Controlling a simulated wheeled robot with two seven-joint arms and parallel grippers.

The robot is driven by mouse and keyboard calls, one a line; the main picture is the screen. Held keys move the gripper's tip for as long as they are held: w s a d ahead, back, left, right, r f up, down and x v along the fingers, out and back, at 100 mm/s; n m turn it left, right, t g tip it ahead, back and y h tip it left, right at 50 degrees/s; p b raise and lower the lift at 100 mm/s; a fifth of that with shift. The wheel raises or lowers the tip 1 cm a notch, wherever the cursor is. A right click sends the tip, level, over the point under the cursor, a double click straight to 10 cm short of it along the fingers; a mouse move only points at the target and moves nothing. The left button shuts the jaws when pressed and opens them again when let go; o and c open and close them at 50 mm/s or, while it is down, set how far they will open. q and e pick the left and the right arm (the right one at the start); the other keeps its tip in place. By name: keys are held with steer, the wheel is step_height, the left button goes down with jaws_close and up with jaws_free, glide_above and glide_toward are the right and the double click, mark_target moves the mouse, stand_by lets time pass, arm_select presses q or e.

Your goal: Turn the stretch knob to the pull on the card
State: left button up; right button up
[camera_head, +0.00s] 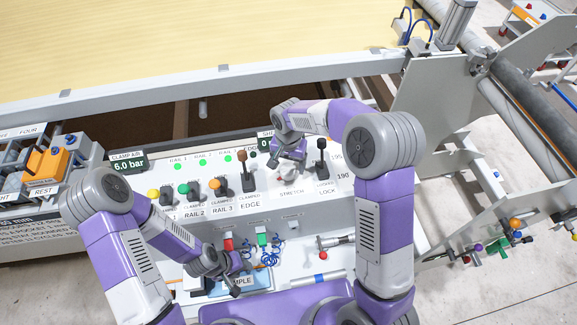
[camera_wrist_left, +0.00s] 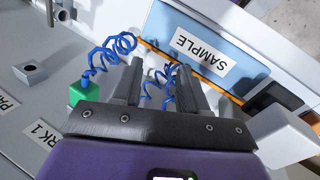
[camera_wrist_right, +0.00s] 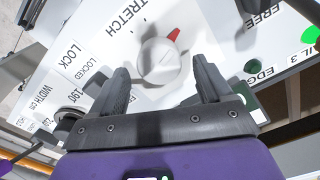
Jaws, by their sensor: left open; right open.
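The stretch knob (camera_wrist_right: 160,60) is round and pale grey with a red pointer, on the white panel by the STRETCH label (camera_wrist_right: 125,20). In the right wrist view the pointer points to the upper right. My right gripper (camera_wrist_right: 161,72) is open, with its fingers apart on either side of the knob; I cannot tell whether they touch it. In the head view my right gripper (camera_head: 288,162) hangs over the knob and partly hides it. My left gripper (camera_wrist_left: 156,75) is open and empty near the SAMPLE plate (camera_wrist_left: 248,70). I cannot make out a card with a pull value.
Clamp levers (camera_head: 187,190) stand left of the knob, and the lock lever (camera_head: 321,160) stands close on its right. Blue coiled cords (camera_wrist_left: 108,52) and a green block (camera_wrist_left: 88,92) lie near my left gripper. A green display (camera_head: 128,164) reads 6.0 bar.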

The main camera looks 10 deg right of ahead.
mark_target(289, 168)
step_height(289, 168, up, 5)
steer(key=shift+r, duration=0.15)
stand_by(0.6)
